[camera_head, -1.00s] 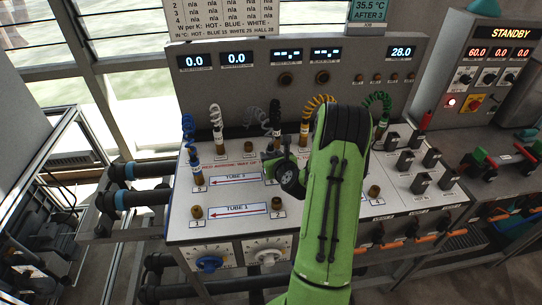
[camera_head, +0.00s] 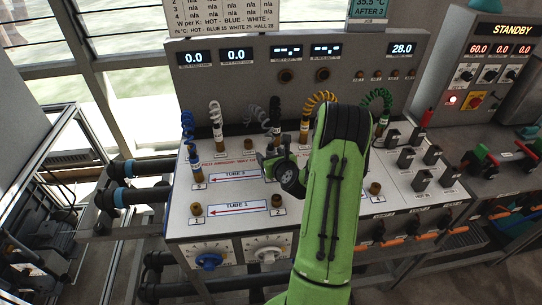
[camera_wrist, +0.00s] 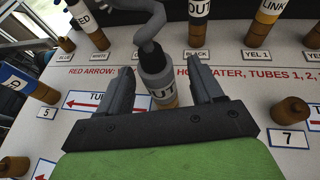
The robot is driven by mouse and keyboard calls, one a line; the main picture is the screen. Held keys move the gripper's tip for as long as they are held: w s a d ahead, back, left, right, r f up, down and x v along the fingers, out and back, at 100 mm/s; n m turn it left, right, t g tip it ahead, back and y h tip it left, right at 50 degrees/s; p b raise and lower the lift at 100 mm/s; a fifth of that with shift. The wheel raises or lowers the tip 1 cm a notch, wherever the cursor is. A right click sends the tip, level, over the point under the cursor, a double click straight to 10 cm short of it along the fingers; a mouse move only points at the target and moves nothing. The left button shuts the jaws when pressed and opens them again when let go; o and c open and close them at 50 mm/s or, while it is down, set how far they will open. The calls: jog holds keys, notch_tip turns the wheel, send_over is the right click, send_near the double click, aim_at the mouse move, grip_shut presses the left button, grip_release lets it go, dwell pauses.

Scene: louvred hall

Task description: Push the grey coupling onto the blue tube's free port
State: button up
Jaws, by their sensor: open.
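The grey coupling (camera_wrist: 154,70), labelled "OUT" in part, stands upright on its grey hose between the fingers of my gripper (camera_wrist: 163,90) in the wrist view. The jaws are open, one finger on each side, with gaps visible. A brown-orange part shows below its label. Its foot is hidden by my gripper, so I cannot tell whether it is fully seated. In the head view my gripper (camera_head: 273,158) is at the right end of the upper tube label (camera_head: 235,175). A blue-banded coupling (camera_head: 196,168) stands at that label's left end, by plate 5 in the wrist view.
Bare brown port 7 (camera_wrist: 290,112) lies right of my gripper. Two more brown ports (camera_head: 277,201) flank the "TUBE 1" label. White (camera_head: 217,130), black, yellow and green hoses stand along the back row. Black switches (camera_head: 406,158) fill the right side.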

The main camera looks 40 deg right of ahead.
jog(key=shift+r, duration=0.1)
jog(key=s+a+r+p, duration=0.1)
jog(key=s+r+p, duration=0.1)
jog(key=r, duration=0.3)
jog(key=shift+p+v, duration=0.35)
jog(key=shift+v, duration=0.6)
jog(key=b+v, duration=1.2)
jog(key=v, duration=0.3)
jog(key=shift+s+a, duration=0.15)
jog(key=shift+s, duration=0.2)
jog(key=shift+r, duration=0.1)
